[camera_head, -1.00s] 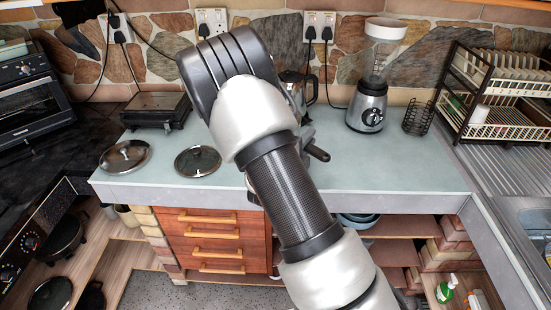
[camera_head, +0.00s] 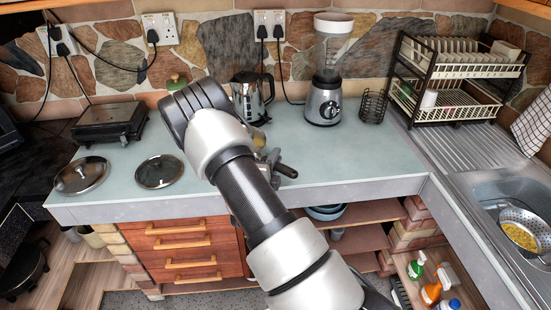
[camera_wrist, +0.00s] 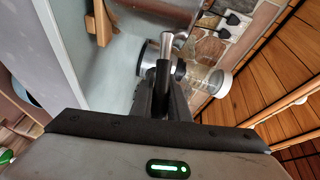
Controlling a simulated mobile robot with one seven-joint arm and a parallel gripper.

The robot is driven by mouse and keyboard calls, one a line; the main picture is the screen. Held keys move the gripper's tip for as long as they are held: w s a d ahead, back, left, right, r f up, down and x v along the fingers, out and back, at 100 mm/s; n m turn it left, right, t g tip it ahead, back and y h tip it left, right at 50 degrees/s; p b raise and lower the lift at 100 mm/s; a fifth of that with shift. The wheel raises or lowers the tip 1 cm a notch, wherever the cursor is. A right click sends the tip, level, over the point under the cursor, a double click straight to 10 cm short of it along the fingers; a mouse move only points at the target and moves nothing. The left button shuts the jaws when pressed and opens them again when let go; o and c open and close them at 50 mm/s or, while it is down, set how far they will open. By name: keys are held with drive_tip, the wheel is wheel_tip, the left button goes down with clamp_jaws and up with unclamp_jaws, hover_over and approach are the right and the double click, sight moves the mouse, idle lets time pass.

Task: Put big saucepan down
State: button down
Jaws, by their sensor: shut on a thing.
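My gripper (camera_wrist: 163,98) is shut on the dark handle (camera_wrist: 163,72) of the big saucepan. The handle's metal neck leads up to the saucepan's silver body (camera_wrist: 152,14), cut off by the top edge of the wrist view. In the head view my arm hides most of the saucepan and gripper; a black handle-like part (camera_head: 287,171) sticks out right of the arm, over the counter. I cannot tell whether the saucepan touches the counter (camera_head: 350,160).
Two pan lids (camera_head: 82,175) (camera_head: 160,171) and a black grill (camera_head: 110,121) are on the left. A kettle (camera_head: 249,98), a blender (camera_head: 323,100) and a wire holder (camera_head: 373,106) stand behind. A dish rack (camera_head: 455,80) and sink (camera_head: 480,190) are right. Counter right of the arm is clear.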

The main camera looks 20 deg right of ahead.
drive_tip(key=shift+r, duration=0.1)
drive_tip(key=c, duration=1.7)
unclamp_jaws()
drive_tip(key=b+v, duration=0.1)
drive_tip(key=v, duration=1.1)
